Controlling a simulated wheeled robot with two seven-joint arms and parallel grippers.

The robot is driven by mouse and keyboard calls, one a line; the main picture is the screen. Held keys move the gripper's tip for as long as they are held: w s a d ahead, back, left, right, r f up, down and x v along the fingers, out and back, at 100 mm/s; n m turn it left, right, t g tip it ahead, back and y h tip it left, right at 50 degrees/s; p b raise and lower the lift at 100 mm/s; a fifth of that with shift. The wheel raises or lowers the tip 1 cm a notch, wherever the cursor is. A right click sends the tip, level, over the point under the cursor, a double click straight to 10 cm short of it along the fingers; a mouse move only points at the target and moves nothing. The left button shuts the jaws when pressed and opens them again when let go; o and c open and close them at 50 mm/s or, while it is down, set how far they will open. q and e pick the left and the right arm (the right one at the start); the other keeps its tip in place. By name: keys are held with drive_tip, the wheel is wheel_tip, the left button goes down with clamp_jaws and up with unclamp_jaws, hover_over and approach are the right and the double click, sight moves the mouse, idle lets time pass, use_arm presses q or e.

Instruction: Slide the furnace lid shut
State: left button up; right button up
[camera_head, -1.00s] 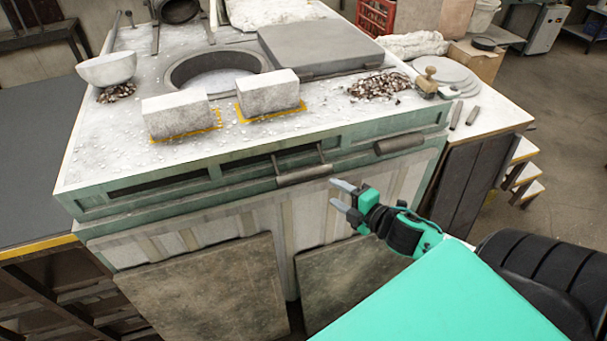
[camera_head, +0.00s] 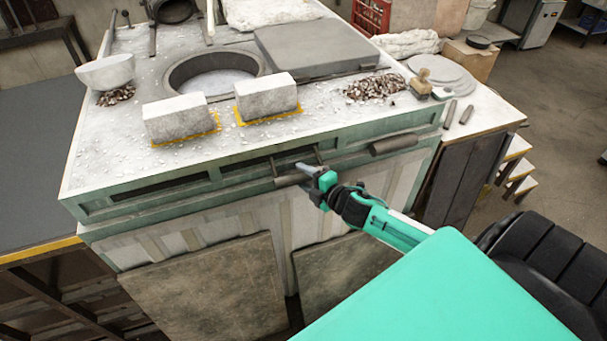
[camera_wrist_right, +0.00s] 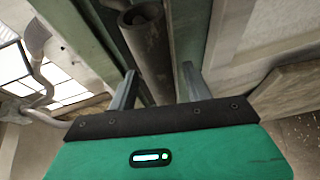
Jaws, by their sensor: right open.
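The furnace lid (camera_head: 318,48) is a flat grey slab on the furnace top. It lies to the right of the round furnace opening (camera_head: 214,72), which is uncovered. A dark cylindrical handle bar (camera_head: 287,181) sticks out from the furnace's front on two thin rods. My right gripper (camera_head: 305,177) is open at the right end of this bar. In the right wrist view, the bar (camera_wrist_right: 150,50) runs between the two spread fingers (camera_wrist_right: 158,90); whether they touch it I cannot tell. My left gripper is out of view.
Two pale blocks (camera_head: 180,118) (camera_head: 266,97) stand in front of the opening. A white bowl (camera_head: 105,72) is at the left and a pile of scrap (camera_head: 375,87) at the right. A second, fixed-looking bar (camera_head: 394,144) is on the front, right of the handle.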

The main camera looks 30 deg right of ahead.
drive_tip(key=shift+w+a+f, duration=0.1)
drive_tip(key=shift+w, duration=0.3)
clamp_jaws()
drive_tip(key=w+a+b, duration=0.2)
drive_tip(key=w+a, duration=0.1)
drive_tip(key=a, duration=1)
drive_tip(key=w+a+b, duration=0.1)
drive_tip(key=w+a, duration=0.2)
drive_tip(key=a, duration=1)
drive_tip(key=w+a+b, duration=0.2)
drive_tip(key=w+a, duration=0.1)
drive_tip(key=a, duration=1)
drive_tip(key=shift+w+a+b, duration=0.15)
drive_tip(key=shift+w+b, duration=0.05)
drive_tip(key=shift+b, duration=0.15)
unclamp_jaws()
drive_tip(key=shift+s, duration=0.1)
